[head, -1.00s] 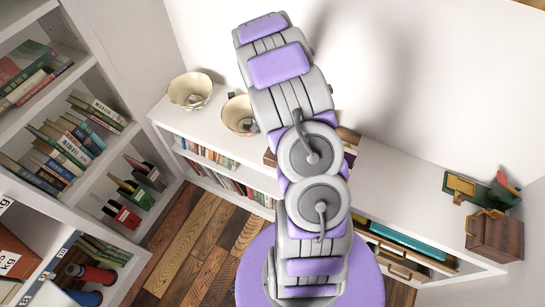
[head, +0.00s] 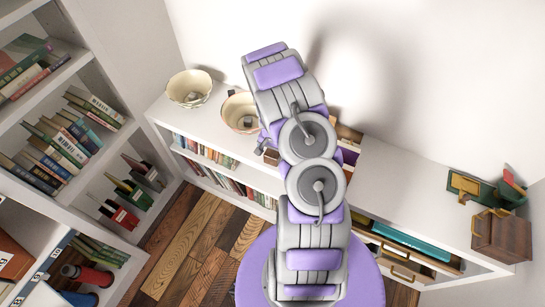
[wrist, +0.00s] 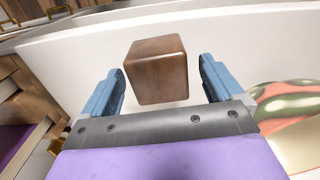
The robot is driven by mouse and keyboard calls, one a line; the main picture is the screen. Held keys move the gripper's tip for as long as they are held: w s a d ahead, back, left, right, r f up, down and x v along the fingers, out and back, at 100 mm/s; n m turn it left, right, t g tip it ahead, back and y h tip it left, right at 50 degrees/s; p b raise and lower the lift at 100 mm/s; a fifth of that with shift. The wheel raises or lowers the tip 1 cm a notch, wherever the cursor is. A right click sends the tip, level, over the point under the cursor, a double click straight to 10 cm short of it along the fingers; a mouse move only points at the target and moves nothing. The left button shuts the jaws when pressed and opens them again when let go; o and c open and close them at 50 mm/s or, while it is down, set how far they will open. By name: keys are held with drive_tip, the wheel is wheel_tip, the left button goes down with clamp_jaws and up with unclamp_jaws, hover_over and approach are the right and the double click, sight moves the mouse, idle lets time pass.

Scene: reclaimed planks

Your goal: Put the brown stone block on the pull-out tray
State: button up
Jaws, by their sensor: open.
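The brown stone block (wrist: 156,72) is in the wrist view, between the two blue fingers of my gripper (wrist: 163,70), with a gap on each side. It appears to sit on a white surface. My gripper is open and holds nothing. In the head view a small brown block (head: 272,158) shows beside my gripper (head: 264,147), partly hidden by my arm. A wooden pull-out compartment with brass handles (head: 402,272) sticks out under the white top at the lower right; I cannot tell for certain that it is the tray.
A bookshelf (head: 130,75) rises at the left. The top's middle right is clear.

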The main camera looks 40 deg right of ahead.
wheel_tip(320, 180, down, 2)
drive_tip(key=shift+d+f, duration=0.1)
drive_tip(key=shift+c, duration=0.3)
drive_tip(key=c, duration=1.6)
